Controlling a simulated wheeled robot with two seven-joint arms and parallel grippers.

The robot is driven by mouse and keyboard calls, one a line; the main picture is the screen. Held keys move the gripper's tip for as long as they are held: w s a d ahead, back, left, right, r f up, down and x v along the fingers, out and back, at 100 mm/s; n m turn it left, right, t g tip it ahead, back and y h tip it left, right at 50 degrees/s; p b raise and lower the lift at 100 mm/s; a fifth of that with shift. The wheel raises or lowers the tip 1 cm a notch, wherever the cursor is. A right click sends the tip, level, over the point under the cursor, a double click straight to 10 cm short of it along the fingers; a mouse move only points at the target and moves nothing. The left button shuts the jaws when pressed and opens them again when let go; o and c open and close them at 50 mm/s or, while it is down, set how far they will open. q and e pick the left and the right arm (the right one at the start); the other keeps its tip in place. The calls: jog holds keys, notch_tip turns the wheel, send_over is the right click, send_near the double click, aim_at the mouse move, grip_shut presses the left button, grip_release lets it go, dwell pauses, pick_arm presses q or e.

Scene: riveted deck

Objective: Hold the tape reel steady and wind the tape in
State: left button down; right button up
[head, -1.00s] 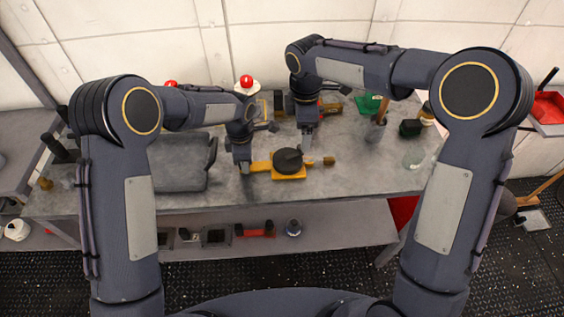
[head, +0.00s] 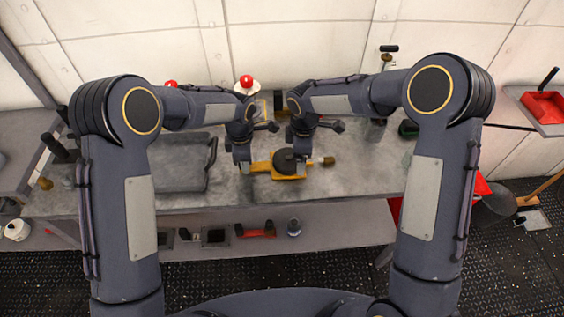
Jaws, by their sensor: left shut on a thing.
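The tape reel (head: 289,174) lies on the workbench, a yellow frame with a round dark drum and a stub sticking out to the right. My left gripper (head: 245,168) is shut on the yellow left end of the reel. My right gripper (head: 301,157) is over the right side of the dark drum, at its crank. Whether its fingers are open or shut is hidden by the wrist and too small to tell. No loose tape can be made out.
A grey tray (head: 182,172) sits left of the reel on the workbench (head: 345,190). A red-topped button (head: 246,82) stands behind my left wrist. A lower shelf (head: 330,225) holds small parts.

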jog(key=shift+f, duration=1)
jog(key=shift+c, duration=0.5)
